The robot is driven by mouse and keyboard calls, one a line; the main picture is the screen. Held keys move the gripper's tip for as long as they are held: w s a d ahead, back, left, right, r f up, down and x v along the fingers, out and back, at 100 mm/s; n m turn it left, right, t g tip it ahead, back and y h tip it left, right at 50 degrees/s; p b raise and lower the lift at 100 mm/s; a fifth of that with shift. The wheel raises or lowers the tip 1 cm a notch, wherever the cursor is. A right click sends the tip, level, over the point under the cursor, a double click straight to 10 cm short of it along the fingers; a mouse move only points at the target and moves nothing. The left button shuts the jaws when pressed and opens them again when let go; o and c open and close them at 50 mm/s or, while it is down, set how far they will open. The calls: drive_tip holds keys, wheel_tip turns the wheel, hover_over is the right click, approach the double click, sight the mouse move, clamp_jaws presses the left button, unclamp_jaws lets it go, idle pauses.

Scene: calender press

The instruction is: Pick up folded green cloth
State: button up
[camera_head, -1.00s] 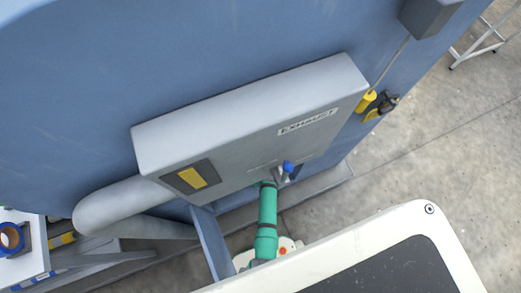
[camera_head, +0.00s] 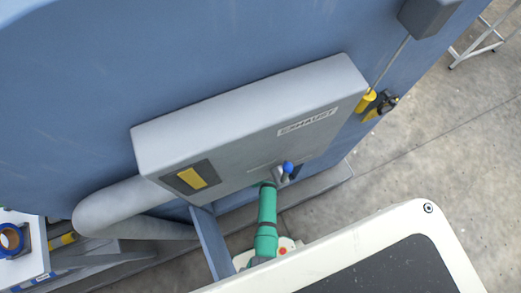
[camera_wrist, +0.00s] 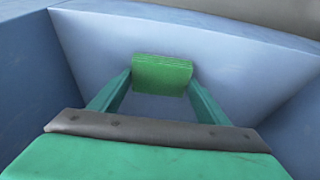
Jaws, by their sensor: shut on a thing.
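The folded green cloth (camera_wrist: 161,75) shows in the wrist view as a small green block with layered edges. My gripper (camera_wrist: 161,84) has its two teal fingers on either side of the cloth and is shut on it. Pale blue-grey sloping walls surround the cloth and fingers; I cannot tell whether the cloth touches the surface behind it. In the head view my green arm reaches up to the grey exhaust box, and the gripper and cloth are hidden there.
The grey exhaust box (camera_head: 250,125) is fixed to the large blue machine (camera_head: 200,60). A blue-knobbed lever (camera_head: 287,168) sits at its lower edge. A grey pipe (camera_head: 130,205) runs left. A white table (camera_head: 25,255) with blue tape (camera_head: 11,239) stands lower left. Open floor lies right.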

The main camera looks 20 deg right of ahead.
drive_tip(key=v, duration=0.2)
drive_tip(key=w+v, duration=0.1)
drive_tip(key=v, duration=0.3)
drive_tip(key=shift+w+r, duration=0.2)
drive_tip(key=shift+r, duration=0.4)
drive_tip(key=s, duration=1.9)
drive_tip(key=shift+s+d, duration=0.25)
drive_tip(key=shift+d, duration=0.05)
